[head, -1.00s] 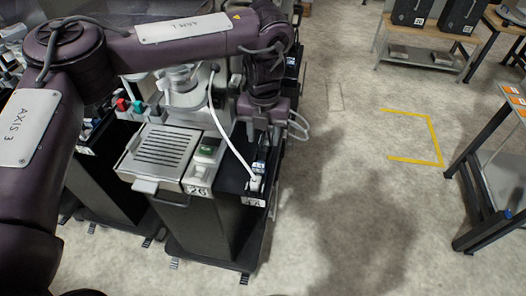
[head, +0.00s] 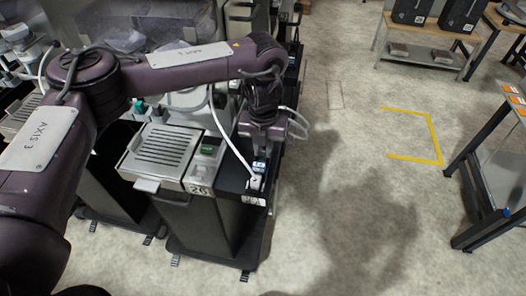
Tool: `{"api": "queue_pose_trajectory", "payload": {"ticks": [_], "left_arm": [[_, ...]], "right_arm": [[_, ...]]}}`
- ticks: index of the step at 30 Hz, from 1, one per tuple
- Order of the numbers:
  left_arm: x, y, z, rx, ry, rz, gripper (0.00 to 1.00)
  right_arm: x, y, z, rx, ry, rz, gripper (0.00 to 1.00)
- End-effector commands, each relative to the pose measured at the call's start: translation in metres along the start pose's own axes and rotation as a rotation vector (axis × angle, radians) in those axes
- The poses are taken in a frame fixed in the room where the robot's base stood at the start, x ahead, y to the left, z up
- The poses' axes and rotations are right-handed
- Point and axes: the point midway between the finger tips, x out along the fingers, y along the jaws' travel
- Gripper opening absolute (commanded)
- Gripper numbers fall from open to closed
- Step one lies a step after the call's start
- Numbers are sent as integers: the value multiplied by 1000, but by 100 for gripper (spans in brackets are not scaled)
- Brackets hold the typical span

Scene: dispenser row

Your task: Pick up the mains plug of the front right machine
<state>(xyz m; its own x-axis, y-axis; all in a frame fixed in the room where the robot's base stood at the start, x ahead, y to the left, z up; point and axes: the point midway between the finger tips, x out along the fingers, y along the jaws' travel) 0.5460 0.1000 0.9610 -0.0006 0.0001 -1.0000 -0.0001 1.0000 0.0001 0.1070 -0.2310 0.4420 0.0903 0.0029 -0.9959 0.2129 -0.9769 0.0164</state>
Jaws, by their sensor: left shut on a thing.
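The front right machine (head: 160,150) is a grey unit with a slatted tray, labelled 26, on a black cabinet. Its white cable (head: 228,139) runs down to a white mains plug (head: 254,183) on the narrow black shelf at the machine's right side. My left gripper (head: 257,172) points down over that shelf and is shut on the plug, which is still at shelf level. The fingers are small and partly hidden by the wrist, so the exact grip is hard to see. My right gripper is not in view.
A second machine on a black cabinet (head: 104,180) stands to the left, partly behind my arm. The floor right of the machines is open, with a yellow corner marking (head: 437,140). A dark-framed table (head: 484,170) stands at the right edge.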

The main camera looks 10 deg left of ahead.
Motion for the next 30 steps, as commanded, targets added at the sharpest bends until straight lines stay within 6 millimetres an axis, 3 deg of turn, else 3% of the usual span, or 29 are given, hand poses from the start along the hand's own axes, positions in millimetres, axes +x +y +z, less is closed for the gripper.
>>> {"api": "queue_pose_trajectory", "payload": {"ticks": [11,17,30], "left_arm": [[-3,0,1,0,-2,0,0],[-23,0,2,0,-6,-1,0],[-145,0,2,0,-9,3,0]], "right_arm": [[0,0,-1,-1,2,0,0],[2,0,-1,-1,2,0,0],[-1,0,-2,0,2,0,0]]}}
